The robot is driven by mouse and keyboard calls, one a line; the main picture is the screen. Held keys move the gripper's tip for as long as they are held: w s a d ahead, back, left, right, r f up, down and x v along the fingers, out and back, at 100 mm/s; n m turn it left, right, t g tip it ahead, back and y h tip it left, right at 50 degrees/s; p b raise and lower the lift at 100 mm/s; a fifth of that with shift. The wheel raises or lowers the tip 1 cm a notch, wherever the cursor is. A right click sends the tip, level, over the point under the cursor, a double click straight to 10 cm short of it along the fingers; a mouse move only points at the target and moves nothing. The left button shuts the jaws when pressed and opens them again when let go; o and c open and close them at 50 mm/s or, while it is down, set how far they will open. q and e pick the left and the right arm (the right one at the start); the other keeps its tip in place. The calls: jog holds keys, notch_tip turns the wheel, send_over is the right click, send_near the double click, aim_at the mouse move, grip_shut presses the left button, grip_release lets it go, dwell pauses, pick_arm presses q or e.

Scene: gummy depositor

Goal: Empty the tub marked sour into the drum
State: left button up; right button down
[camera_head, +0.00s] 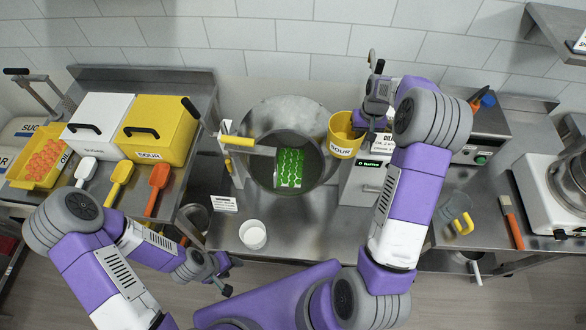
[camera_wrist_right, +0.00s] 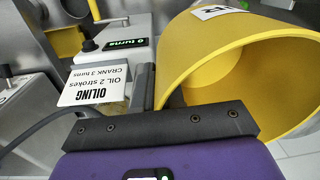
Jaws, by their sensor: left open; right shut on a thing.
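The yellow tub marked SOUR (camera_head: 341,147) is at the right rim of the round steel drum (camera_head: 262,118). My right gripper (camera_head: 368,122) is shut on the tub's right side. In the right wrist view the tub (camera_wrist_right: 190,62) shows its open mouth and a bare yellow inner wall; its bottom is partly hidden, so I cannot tell its contents. My left gripper (camera_head: 224,274) is open and empty, low in front of the bench, left of the small white cup.
A yellow-handled bar (camera_head: 238,141) reaches over the drum's left side. A white cup (camera_head: 253,234) stands in front. The oiling unit (camera_head: 362,187) stands right of the drum; its display (camera_wrist_right: 126,43) reads 0 turns. A yellow SOUR bin (camera_head: 157,130) and scoops are at left.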

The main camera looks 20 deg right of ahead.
jog(key=s+a+b, duration=0.1)
jog(key=s+a, duration=0.1)
jog(key=s, duration=0.5)
jog(key=shift+s+a+r, duration=0.15)
jog(key=shift+s+a, duration=0.1)
jog(key=shift+s, duration=0.15)
dwell(0.7)
